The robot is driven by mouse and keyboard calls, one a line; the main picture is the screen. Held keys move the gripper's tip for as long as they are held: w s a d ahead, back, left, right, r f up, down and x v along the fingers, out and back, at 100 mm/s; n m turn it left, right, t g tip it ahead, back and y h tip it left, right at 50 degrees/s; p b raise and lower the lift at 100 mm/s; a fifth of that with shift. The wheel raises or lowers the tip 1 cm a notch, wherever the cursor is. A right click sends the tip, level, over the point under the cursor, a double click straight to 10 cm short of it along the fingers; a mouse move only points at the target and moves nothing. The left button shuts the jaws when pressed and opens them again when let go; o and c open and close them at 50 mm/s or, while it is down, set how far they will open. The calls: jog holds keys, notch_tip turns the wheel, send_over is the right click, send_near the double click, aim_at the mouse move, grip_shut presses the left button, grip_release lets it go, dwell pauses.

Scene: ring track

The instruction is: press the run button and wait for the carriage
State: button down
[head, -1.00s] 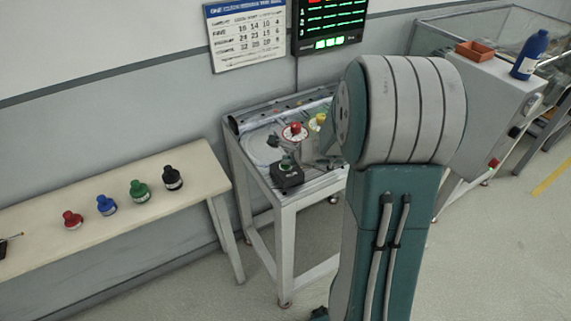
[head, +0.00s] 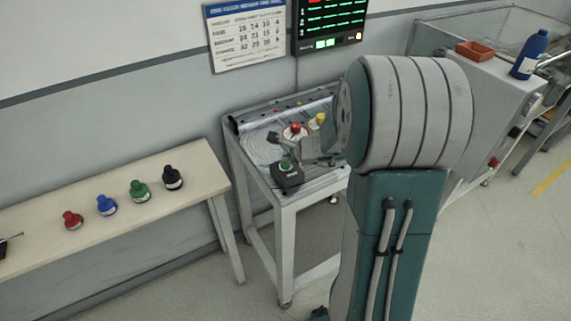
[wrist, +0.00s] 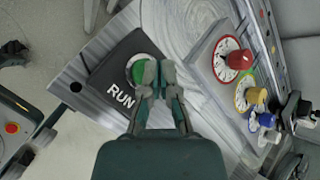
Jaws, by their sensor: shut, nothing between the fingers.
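The black run box (wrist: 125,72), marked RUN, has a round green run button (wrist: 137,68). In the head view the run box (head: 288,176) sits at the table's near corner with the button (head: 286,163) on top. My gripper (wrist: 158,70) is shut and empty. Its tips overlap the button's right edge in the wrist view; whether they touch it I cannot tell. Pale curved grooves of the ring track (wrist: 195,18) show beside the box. I cannot make out the carriage for certain.
Red (wrist: 240,60), yellow (wrist: 252,96) and blue (wrist: 265,120) knobs on dials stand along the table's far side. A bench (head: 150,235) with several coloured bottles is at left. A lit display (head: 331,20) hangs behind. My arm hides the table's right end.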

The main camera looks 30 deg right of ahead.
jog(key=shift+r, duration=0.3)
